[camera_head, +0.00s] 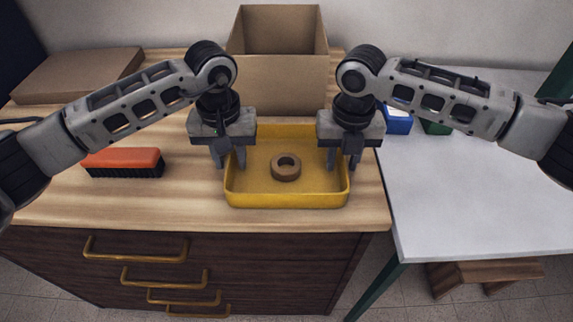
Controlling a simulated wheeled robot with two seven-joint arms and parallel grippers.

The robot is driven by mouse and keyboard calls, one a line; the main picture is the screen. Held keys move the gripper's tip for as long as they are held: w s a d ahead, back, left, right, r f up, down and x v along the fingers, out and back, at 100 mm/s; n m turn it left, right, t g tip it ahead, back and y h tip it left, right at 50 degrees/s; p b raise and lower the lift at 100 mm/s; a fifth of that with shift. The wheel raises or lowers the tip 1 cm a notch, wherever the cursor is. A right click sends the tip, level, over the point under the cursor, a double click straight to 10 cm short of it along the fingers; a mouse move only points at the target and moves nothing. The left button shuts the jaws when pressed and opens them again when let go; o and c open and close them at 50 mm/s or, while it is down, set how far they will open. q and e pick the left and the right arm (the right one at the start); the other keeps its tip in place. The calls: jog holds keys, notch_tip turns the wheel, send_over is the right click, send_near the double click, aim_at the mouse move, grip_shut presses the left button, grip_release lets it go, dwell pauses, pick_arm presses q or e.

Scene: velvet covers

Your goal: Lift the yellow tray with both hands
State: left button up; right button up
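The yellow tray (287,200) sits on the wooden countertop, near its front edge. A brown ring-shaped object (286,167) lies inside it. My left gripper (231,160) points down at the tray's left wall, with its fingers apart and one on each side of the wall. My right gripper (343,160) points down at the right wall, its fingers close to that wall with a small gap between them. I cannot tell whether either gripper touches the tray. The arms hide parts of the tray's back corners.
An open cardboard box (278,80) stands behind the tray. An orange brush (123,162) lies to the left, and a flat cardboard piece (78,75) lies at the back left. A white table (460,190) adjoins on the right, with a blue item (398,124) near its left edge.

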pick_arm(q)
grip_shut()
pick_arm(e)
grip_shut()
